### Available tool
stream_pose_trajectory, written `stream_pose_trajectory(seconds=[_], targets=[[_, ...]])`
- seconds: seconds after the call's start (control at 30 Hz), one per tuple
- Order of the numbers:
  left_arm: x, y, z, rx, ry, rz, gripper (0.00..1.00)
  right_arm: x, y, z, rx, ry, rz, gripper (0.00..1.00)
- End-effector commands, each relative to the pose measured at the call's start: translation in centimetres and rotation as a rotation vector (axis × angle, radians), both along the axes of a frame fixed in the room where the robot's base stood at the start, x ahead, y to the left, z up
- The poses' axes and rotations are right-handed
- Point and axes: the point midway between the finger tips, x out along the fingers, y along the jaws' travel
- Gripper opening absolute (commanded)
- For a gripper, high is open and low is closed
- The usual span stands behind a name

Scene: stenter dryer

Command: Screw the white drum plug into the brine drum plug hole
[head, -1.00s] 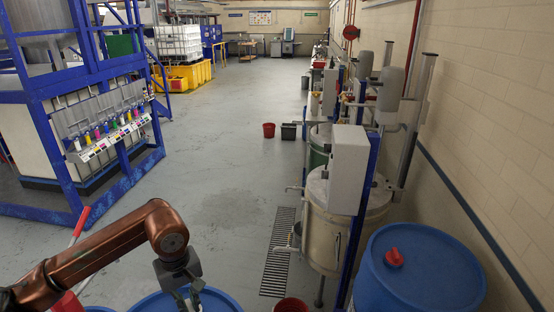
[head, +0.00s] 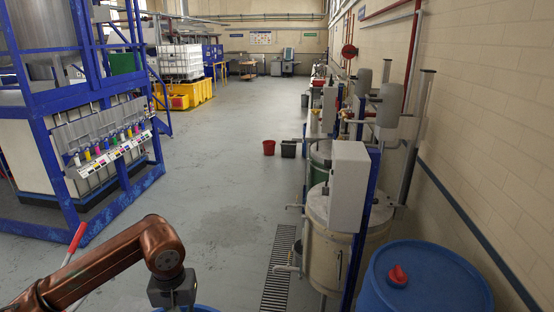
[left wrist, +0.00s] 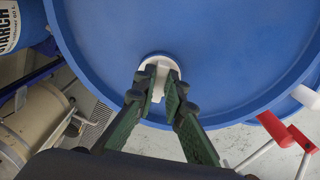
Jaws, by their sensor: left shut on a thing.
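The blue brine drum (left wrist: 230,45) fills most of the left wrist view, seen from above. The white drum plug (left wrist: 160,62) is at the drum top near its rim, between the fingertips of my left gripper (left wrist: 160,88). The fingers are shut on the plug. The plug and fingers cover the plug hole, and I cannot tell how far the plug sits in it. My right gripper is not in view.
A blue drum with a red plug (head: 397,275) stands at the lower right by the wall. A cream tank (head: 335,240) with a grey box stands left of it. A white disc (left wrist: 306,97) and red-and-white handles (left wrist: 288,135) lie right of the plug.

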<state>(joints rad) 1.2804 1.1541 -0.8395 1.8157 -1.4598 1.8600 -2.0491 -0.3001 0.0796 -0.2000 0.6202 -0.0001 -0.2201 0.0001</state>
Motion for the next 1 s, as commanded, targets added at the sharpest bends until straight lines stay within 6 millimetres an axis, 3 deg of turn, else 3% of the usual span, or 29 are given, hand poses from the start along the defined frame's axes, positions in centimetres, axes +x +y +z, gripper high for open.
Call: stream_pose_trajectory(seconds=[0.3,0.77,1.0], targets=[[0.0,0.2,-0.4,0.001,0.002,-0.358,0.00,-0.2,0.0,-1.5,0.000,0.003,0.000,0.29],[-0.1,0.3,-0.3,0.001,0.003,-0.464,0.00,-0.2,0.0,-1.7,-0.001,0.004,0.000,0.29],[0.0,0.5,-0.5,0.001,0.003,-0.753,0.00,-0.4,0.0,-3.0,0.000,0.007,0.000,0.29]])
